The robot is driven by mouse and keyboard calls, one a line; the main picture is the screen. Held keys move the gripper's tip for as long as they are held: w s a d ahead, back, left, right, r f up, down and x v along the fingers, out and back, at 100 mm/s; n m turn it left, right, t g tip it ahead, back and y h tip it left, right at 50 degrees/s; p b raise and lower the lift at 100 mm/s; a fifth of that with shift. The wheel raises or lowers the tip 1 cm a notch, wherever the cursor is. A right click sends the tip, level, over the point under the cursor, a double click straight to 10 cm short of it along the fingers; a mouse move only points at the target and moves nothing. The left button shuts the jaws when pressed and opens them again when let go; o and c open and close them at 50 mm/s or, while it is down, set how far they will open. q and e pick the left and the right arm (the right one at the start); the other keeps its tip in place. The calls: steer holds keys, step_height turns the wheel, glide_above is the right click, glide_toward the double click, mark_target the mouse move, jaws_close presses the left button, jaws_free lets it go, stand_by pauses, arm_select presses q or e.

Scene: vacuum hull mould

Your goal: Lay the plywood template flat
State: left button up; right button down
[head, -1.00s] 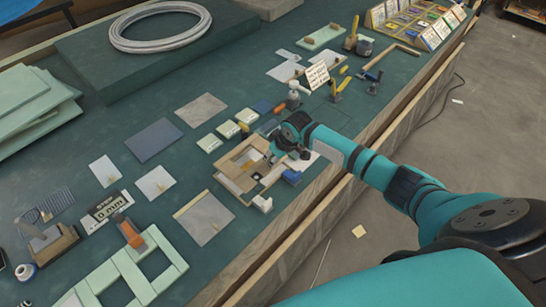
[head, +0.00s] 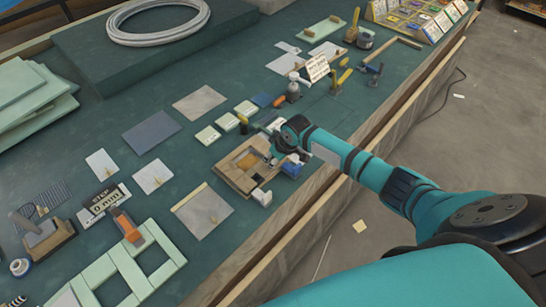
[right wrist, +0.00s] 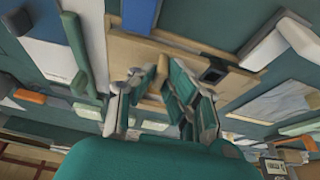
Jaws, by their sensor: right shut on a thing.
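The plywood template (head: 236,177) is a tan board on the green bench top in the middle of the head view. In the right wrist view the tan board (right wrist: 190,48) fills the area beyond the fingers. My right gripper (head: 274,157) is low over its right side; its fingers (right wrist: 158,88) show in the wrist view, shut on what looks like a tan part of the template. The fingers and wrist hide the exact contact. I cannot tell whether the board lies fully flat. My left gripper is not in view.
A blue block (head: 291,168) and a white block (head: 262,197) are close by the template. Bottles and clamps stand behind. The bench's front edge (head: 290,225) is close.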

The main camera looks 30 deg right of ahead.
steer(key=shift+f, duration=0.55)
stand_by(0.4)
steer(key=c, duration=1.3)
jaws_free()
steer(key=shift+o, duration=0.2)
steer(key=v, duration=1.2)
steer(key=shift+w, duration=0.1)
